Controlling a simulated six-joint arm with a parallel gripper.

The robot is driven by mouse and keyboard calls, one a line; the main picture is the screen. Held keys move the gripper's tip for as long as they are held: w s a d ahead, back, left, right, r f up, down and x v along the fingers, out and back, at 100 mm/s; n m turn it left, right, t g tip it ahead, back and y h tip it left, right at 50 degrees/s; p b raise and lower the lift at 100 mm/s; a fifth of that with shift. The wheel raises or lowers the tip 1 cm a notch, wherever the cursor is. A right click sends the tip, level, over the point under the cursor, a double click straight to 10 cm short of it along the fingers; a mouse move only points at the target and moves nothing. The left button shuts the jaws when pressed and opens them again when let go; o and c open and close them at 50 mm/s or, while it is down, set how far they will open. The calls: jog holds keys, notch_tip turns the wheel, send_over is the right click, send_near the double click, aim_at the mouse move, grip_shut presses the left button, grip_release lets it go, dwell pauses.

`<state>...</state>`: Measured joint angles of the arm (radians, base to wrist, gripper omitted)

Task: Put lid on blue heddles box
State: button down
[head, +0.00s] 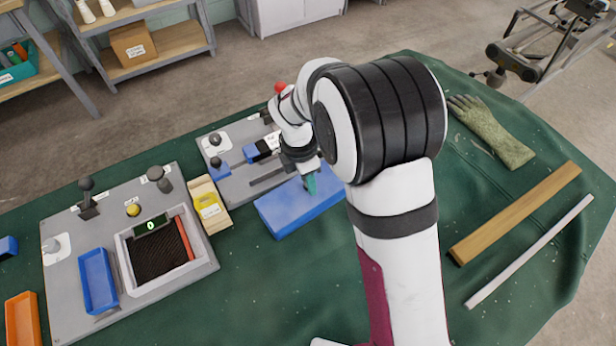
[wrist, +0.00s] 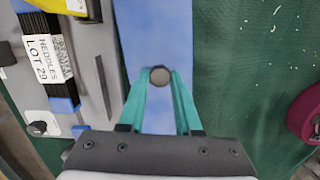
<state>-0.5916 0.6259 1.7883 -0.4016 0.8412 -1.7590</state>
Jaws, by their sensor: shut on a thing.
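A long blue lid-like slab (head: 300,205) lies on the green cloth in the head view, at the right edge of a grey board. In the wrist view its flat blue top (wrist: 158,25) runs up the middle and carries a round grey knob (wrist: 160,76). My gripper (head: 311,186) is above the slab, and its teal fingers (wrist: 160,80) are closed on the knob from both sides. The slab looks thick in the head view; I cannot tell whether a box is under it. A bundle labelled HEDDLES LOT 29 (wrist: 45,55) lies left of it, with blue ends.
The grey board (head: 232,188) holds knobs and slots. A yellow packet (head: 207,206) sits in a cardboard tray. A second board (head: 70,240) carries a blue tray (head: 97,281) and a dark screen-like bin. A glove (head: 490,130) and wooden bar (head: 515,213) lie right on open cloth.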

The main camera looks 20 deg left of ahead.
jog(key=shift+c, duration=0.2)
grip_release()
dwell(0.3)
jog(key=shift+r, duration=0.1)
jog(key=shift+r, duration=3.45)
grip_shut()
